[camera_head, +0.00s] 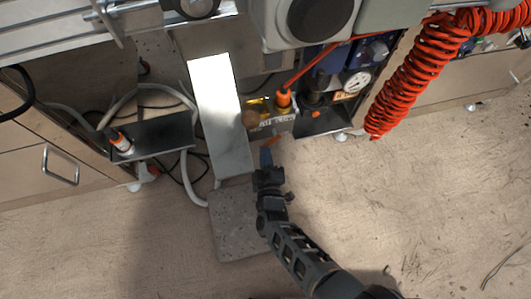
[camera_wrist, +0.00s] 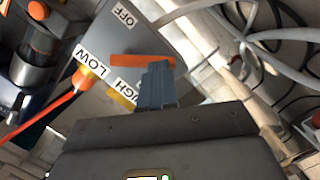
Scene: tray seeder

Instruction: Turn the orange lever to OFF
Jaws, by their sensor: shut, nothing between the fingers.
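The orange lever (camera_wrist: 128,60) is a flat bar on a grey panel in the wrist view, lying nearly level in the picture. White labels stand around it: OFF (camera_wrist: 123,14) above, LOW (camera_wrist: 88,62) to the left and HIGH (camera_wrist: 124,91) below, partly hidden by my gripper. My gripper (camera_wrist: 157,68) is shut and empty, its blue-grey fingertips at the lever's right half; I cannot tell if they touch it. In the head view the lever (camera_head: 273,140) is a small orange strip just beyond my gripper (camera_head: 266,152).
A metal plate (camera_head: 220,115) stands close left of my gripper in the head view. A coiled red hose (camera_head: 425,65) hangs at the right, near a pressure gauge (camera_head: 357,82). White pipes and cables (camera_wrist: 268,60) run at the wrist view's right.

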